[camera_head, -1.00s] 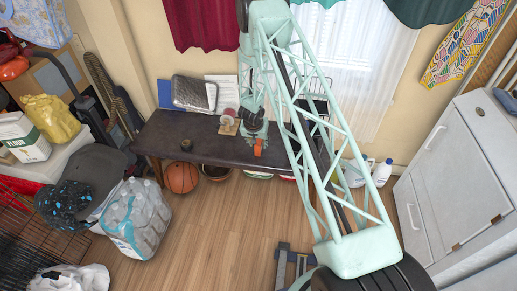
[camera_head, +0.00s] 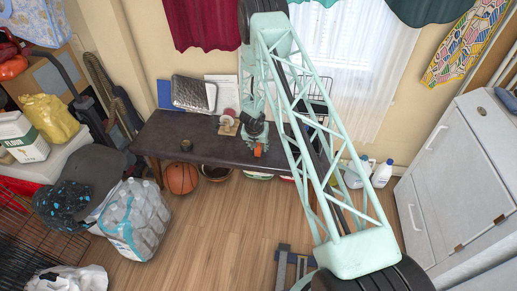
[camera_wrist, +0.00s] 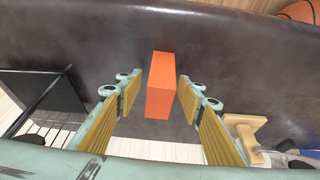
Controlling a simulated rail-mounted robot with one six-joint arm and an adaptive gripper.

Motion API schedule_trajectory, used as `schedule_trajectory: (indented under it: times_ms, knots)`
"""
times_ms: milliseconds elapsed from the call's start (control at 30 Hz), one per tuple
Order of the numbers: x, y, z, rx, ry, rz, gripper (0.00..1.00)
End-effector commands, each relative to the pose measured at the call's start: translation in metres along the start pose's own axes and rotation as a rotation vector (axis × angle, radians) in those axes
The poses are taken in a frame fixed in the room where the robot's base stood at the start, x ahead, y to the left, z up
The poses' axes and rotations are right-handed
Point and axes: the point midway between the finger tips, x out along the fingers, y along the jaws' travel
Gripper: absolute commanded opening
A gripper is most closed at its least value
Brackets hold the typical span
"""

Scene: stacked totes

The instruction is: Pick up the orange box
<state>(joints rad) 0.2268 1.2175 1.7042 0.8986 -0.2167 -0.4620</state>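The orange box (camera_wrist: 160,88) stands on the dark tabletop (camera_wrist: 225,50) in the wrist view. My gripper (camera_wrist: 157,88) is open, with its two yellow-padded fingers on either side of the near part of the box. A gap shows between each finger and the box. In the head view, the orange box (camera_head: 257,151) is a small patch near the table's front edge. My gripper (camera_head: 256,138) is just above and behind it there and partly hides it.
A wooden piece (camera_wrist: 243,132) and a black rack (camera_wrist: 42,90) lie near my gripper. The tabletop's left part is mostly clear. A basketball (camera_head: 181,178) is below.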

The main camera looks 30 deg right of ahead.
Motion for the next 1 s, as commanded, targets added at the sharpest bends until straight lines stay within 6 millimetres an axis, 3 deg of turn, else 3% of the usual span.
schedule_trajectory:
  times_ms: [67, 367, 767, 1000]
  knots:
    - [0.000, 0.000, 0.000, 0.000, 0.000, 0.000, 0.35]
    - [0.000, 0.000, 0.000, 0.000, 0.000, 0.000, 0.09]
    - [-0.002, 0.000, -0.001, 0.000, 0.000, 0.000, 0.08]
    - [-0.013, 0.000, -0.005, -0.001, 0.001, 0.000, 0.08]
